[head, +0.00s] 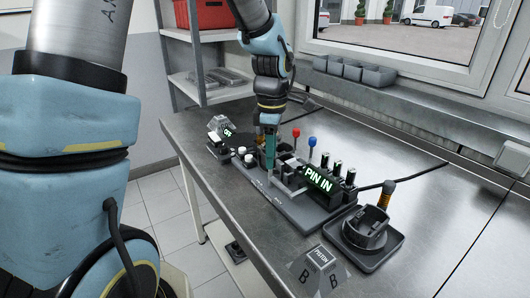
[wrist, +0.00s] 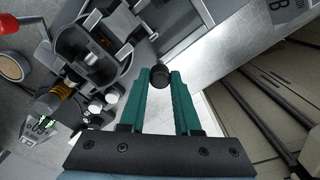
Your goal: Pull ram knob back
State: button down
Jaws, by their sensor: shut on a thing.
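My gripper (head: 270,165) is low over the left part of the dark press fixture (head: 318,222) on the bench. In the wrist view my gripper's two teal fingers (wrist: 160,80) are shut on a round black knob, the ram knob (wrist: 159,77), held between the fingertips. In the head view the knob is hidden behind or between the fingers. A display on the fixture reads "PIN IN" (head: 319,180).
A red-topped lever (head: 296,132) and a blue-topped lever (head: 312,141) stand behind the gripper. A round black piston stand (head: 367,228) sits at the right. A "PISTON" block (head: 321,258) is at the bench's front edge. The bench (head: 440,215) is clear farther right.

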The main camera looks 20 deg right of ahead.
aim_at(285, 188)
jog(key=s, duration=0.2)
jog(key=s+d, duration=0.1)
jog(key=s+b, duration=0.1)
jog(key=s, duration=0.1)
jog(key=shift+s+d, duration=0.35)
jog(key=c, duration=0.6)
grip_release()
notch_tip(285, 188, up, 11)
jog(key=b, duration=0.2)
jog(key=shift+f, duration=0.1)
